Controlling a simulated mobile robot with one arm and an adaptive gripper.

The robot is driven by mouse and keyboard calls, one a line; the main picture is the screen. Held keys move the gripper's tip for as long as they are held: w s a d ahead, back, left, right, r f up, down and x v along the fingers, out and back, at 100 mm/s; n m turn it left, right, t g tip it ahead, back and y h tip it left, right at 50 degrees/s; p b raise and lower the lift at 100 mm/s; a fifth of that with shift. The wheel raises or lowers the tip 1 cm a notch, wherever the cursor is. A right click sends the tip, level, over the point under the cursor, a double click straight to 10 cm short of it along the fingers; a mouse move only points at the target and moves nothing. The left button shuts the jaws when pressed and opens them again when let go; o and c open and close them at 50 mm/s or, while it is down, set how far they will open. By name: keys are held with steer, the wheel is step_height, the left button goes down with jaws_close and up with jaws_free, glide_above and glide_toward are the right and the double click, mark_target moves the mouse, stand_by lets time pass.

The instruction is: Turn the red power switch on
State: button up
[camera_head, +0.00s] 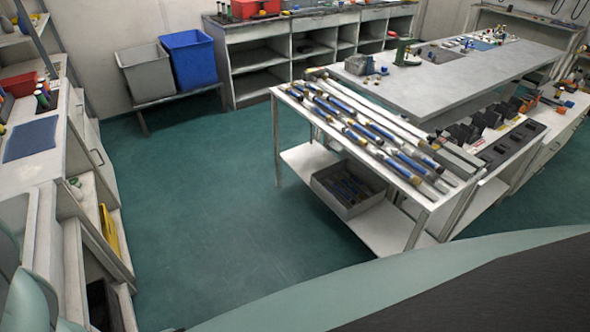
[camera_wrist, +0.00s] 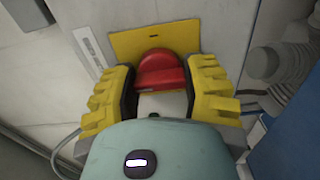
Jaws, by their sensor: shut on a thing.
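In the wrist view, the red power switch (camera_wrist: 162,73) is a round red knob with a raised grip bar. It sits on a yellow plate (camera_wrist: 126,45) fixed to a pale panel. My gripper (camera_wrist: 162,84) has yellow ridged fingers, one on each side of the red knob. The fingers are shut on the knob's sides. The lower part of the knob's surroundings is hidden by my gripper's body. The head view shows neither the switch nor my gripper.
In the wrist view, a white label strip (camera_wrist: 90,52) is left of the plate, and a grey ribbed hose or fitting (camera_wrist: 282,65) and a blue surface (camera_wrist: 278,140) are at right. In the head view, a workbench (camera_head: 440,85) and open green floor (camera_head: 200,190) show.

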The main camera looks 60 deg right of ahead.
steer(key=shift+m, duration=0.3)
steer(key=m, duration=0.3)
steer(key=shift+m, duration=0.4)
steer(key=m, duration=0.4)
steer(key=shift+w+r+m, duration=0.1)
steer(key=shift+m, duration=0.2)
steer(key=m+p, duration=0.2)
steer(key=m, duration=0.2)
steer(key=shift+m+p, duration=0.8)
steer(key=shift+m, duration=1.6)
steer(key=o, duration=1.2)
